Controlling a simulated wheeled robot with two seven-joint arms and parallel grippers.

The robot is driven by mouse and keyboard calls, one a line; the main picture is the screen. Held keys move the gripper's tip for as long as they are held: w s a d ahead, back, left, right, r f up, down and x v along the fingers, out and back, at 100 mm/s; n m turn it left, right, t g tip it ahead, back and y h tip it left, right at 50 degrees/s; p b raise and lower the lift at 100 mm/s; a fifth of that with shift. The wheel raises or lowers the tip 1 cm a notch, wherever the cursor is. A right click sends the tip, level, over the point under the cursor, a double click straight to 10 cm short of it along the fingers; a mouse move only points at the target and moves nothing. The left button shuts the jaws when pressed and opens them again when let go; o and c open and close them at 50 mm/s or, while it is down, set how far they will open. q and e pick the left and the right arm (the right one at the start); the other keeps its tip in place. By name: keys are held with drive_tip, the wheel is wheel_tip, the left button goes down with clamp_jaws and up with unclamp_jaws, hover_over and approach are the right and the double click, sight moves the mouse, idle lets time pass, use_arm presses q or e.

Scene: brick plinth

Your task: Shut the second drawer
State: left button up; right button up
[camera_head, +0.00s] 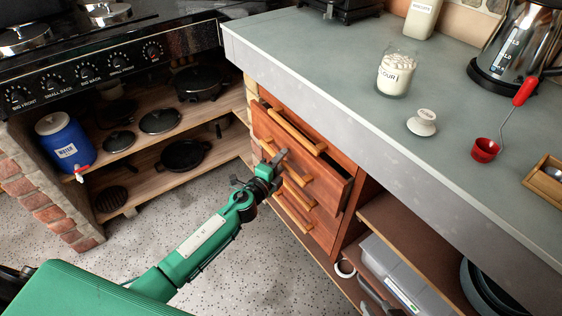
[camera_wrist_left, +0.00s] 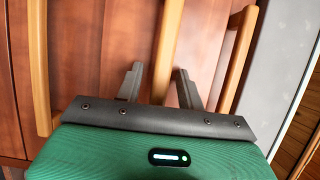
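The second drawer (camera_head: 320,178) of the wooden drawer unit stands partly out, with a dark gap showing along its top. Its bar handle (camera_wrist_left: 167,45) runs between the two fingers of my left gripper (camera_wrist_left: 160,83) in the left wrist view. The fingers are apart, with a visible gap on the handle's left side; the right finger is close to it. In the head view my left gripper (camera_head: 273,163) is at the drawer front and hides part of this handle. My right gripper is in neither view.
The grey countertop (camera_head: 300,60) overhangs the unit. Open shelves (camera_head: 400,225) stand to the right and a stove (camera_head: 90,65) to the left. The speckled floor is clear.

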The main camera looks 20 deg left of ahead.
sight(291, 157)
use_arm(q)
drive_tip(key=shift+c, duration=0.2)
clamp_jaws()
use_arm(e)
drive_tip(key=shift+d, duration=0.1)
use_arm(q)
drive_tip(key=w+d, duration=0.2)
drive_tip(key=w, duration=0.1)
drive_tip(key=shift+w+d, duration=0.1)
drive_tip(key=shift+d, duration=0.2)
drive_tip(key=shift+o, duration=0.2)
unclamp_jaws()
use_arm(e)
drive_tip(key=shift+w+a+t, duration=0.15)
drive_tip(key=shift+a+t, duration=0.15)
drive_tip(key=shift+a, duration=0.1)
drive_tip(key=shift+f, duration=0.1)
